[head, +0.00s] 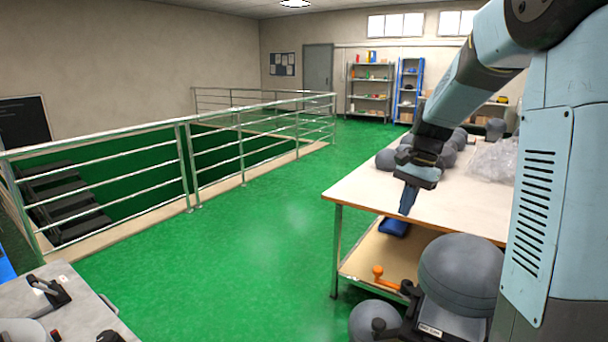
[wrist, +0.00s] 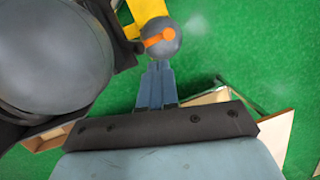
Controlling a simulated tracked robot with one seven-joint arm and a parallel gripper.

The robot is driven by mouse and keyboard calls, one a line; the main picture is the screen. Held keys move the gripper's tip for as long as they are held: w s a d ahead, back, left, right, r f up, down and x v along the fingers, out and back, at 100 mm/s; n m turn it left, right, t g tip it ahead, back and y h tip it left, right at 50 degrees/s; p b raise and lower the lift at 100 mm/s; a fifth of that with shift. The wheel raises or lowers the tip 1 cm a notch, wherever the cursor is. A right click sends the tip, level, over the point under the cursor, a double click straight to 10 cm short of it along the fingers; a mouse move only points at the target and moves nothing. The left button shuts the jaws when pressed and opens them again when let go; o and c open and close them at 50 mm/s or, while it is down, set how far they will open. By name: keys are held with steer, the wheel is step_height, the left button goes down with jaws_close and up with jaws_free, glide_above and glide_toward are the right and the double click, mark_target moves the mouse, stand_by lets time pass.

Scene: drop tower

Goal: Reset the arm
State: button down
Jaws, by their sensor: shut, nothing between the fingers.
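My arm comes from the upper right of the head view and bends down at the wrist. My gripper (head: 406,205) hangs fingers down in front of the left part of the wooden-topped table (head: 360,190). Its blue-grey fingers are together with nothing between them. In the wrist view my gripper (wrist: 155,80) points up the picture, its closed fingers below a grey ball with an orange handle (wrist: 160,40). I cannot tell from this view how far the ball is from the fingertips.
Grey balls (head: 386,160) and a clear plastic bag (head: 492,160) lie on the table. A large grey ball (head: 460,270) stands close at lower right. A railing (head: 240,150) guards a stair opening at left. A grey bench (head: 70,310) is at lower left. Green floor between is clear.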

steer(key=s+a+r+n+t+h, duration=0.1)
steer(key=s+r+n+t, duration=0.2)
steer(key=s, duration=0.9)
steer(key=s+a+r+n+t+h, duration=0.1)
steer(key=s+r+n+t, duration=0.2)
steer(key=s, duration=0.9)
steer(key=r+n, duration=0.1)
steer(key=n, duration=0.1)
steer(key=shift+s+a+r+n+t+h, duration=0.15)
steer(key=shift+a+r+n+t+h, duration=0.15)
steer(key=shift+a+n, duration=0.1)
